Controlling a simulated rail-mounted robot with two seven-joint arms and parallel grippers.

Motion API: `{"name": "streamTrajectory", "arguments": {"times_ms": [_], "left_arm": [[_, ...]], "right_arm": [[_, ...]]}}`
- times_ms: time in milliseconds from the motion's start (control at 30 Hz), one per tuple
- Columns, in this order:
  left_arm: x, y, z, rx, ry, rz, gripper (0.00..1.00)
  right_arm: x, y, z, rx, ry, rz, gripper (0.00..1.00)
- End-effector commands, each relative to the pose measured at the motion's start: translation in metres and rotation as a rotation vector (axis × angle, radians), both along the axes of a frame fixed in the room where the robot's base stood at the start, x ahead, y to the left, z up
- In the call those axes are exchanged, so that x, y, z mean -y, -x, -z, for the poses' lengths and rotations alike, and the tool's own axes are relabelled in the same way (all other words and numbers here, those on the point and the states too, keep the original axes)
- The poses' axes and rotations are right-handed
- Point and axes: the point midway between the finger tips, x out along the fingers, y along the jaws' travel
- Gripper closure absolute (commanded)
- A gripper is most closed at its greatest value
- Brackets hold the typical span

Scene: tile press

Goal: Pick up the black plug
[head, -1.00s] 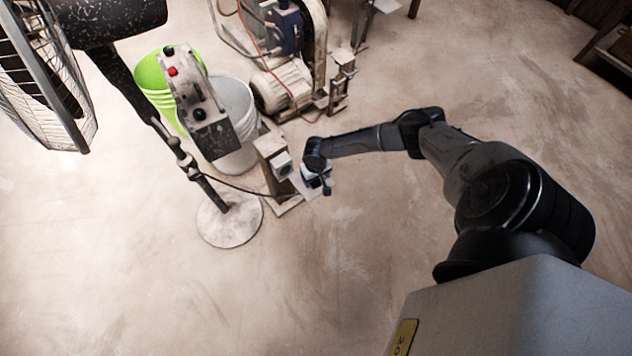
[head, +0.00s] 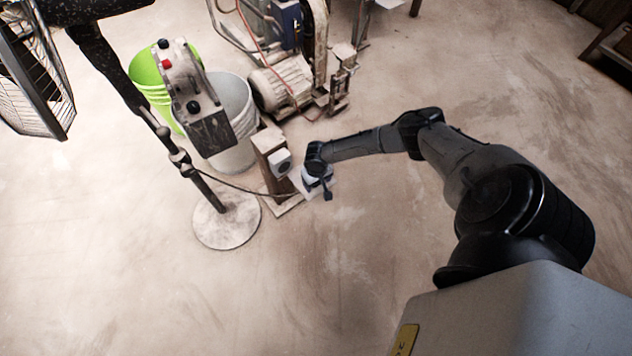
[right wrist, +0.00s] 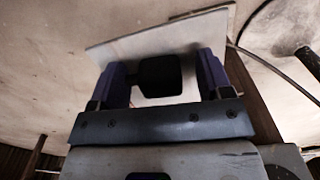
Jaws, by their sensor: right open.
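The black plug (right wrist: 159,76) shows in the right wrist view as a dark, rounded block in front of a pale plate (right wrist: 190,35). My right gripper (right wrist: 164,68) is open, with one purple finger on each side of the plug. A gap shows at the right finger; contact at the left one is hard to tell. In the head view my right gripper (head: 317,181) is low, beside a small post with a white box (head: 281,163). The plug cannot be made out there. My left gripper is not in view.
A dark cable (head: 240,187) runs from the fan stand (head: 227,222) towards the post. A grey bucket (head: 232,150) and a green bucket (head: 150,75) stand behind. A motor machine (head: 283,85) is at the back. The floor in front is clear.

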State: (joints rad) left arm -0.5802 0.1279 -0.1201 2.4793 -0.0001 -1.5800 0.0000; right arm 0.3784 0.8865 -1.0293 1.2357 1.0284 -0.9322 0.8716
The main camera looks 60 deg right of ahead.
Motion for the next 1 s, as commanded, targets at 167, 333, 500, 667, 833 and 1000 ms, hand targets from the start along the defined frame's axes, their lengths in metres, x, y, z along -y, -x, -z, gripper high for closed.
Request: {"name": "streamTrajectory", "arguments": {"times_ms": [167,333,500,667,833,1000], "left_arm": [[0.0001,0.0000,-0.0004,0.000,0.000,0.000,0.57],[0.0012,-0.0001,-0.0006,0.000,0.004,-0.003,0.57],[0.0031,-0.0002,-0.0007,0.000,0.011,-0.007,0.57],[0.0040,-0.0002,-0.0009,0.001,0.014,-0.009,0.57],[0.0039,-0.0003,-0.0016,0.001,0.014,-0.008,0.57],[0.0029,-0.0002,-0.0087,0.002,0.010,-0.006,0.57]], "right_arm": [[-0.0001,0.0001,-0.0002,0.000,0.000,0.000,0.41],[-0.0001,0.0002,-0.0002,-0.001,-0.001,0.000,0.57],[-0.0002,0.0003,-0.0001,-0.001,-0.001,0.000,0.74],[-0.0001,0.0002,-0.0002,0.000,0.000,0.000,0.82],[-0.0001,0.0002,-0.0009,-0.001,-0.001,0.000,0.82],[-0.0002,0.0003,-0.0084,-0.001,-0.001,0.000,0.82]]}}
